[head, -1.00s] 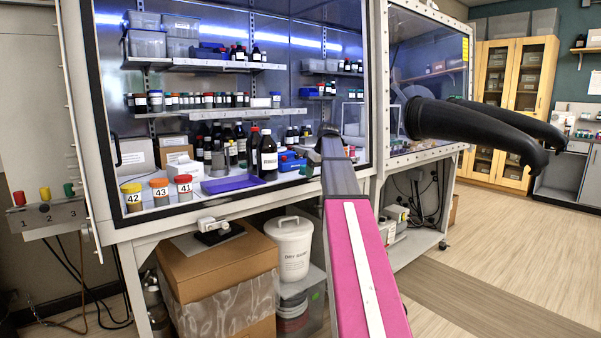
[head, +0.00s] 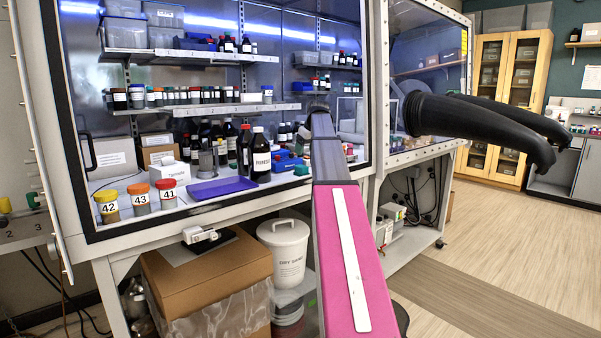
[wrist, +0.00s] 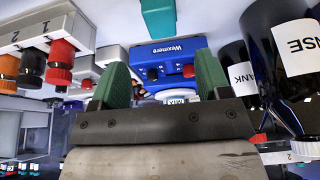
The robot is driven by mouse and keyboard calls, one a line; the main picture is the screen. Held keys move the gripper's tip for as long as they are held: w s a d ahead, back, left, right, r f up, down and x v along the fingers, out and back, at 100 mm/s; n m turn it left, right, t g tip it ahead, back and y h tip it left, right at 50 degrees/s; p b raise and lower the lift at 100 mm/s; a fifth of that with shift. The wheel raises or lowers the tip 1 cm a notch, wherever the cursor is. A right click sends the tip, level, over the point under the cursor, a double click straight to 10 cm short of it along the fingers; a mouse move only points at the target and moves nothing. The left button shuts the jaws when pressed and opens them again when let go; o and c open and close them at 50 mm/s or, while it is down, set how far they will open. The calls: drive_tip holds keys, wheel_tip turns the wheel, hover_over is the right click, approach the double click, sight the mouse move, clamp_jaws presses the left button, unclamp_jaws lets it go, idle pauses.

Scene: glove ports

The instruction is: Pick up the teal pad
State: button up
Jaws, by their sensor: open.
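The teal pad (wrist: 158,18) shows at the top edge of the wrist view, partly cut off, just beyond a blue Wexmore device (wrist: 172,60). In the head view a small teal shape (head: 301,171), likely the pad, lies on the cabinet floor beside the blue device. My gripper (wrist: 163,64) is open and empty, its two green fingers apart with the blue device showing between and beyond them. The pad is past the fingertips, not between them. In the head view my arm reaches into the cabinet and my fingers cannot be made out.
Large dark bottles (wrist: 296,60) stand close on the right in the wrist view. Valves with red and orange knobs (wrist: 60,62) are on the left. In the head view a purple tray (head: 222,189) and numbered jars (head: 141,197) sit at the cabinet front. Shelves with bottles (head: 190,97) hang behind.

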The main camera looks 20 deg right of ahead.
sight(302, 166)
drive_tip(key=x, duration=0.3)
drive_tip(key=shift+f, duration=0.2)
drive_tip(key=shift+s+x, duration=0.15)
drive_tip(key=shift+x, duration=1.2)
drive_tip(key=shift+s+x, duration=0.15)
drive_tip(key=shift+x, duration=1.2)
drive_tip(key=c, duration=1)
drive_tip(key=shift+o, duration=0.2)
wheel_tip(302, 166, up, 10)
drive_tip(key=shift+f, duration=0.1)
drive_tip(key=shift+o, duration=0.7)
drive_tip(key=shift+a, duration=0.1)
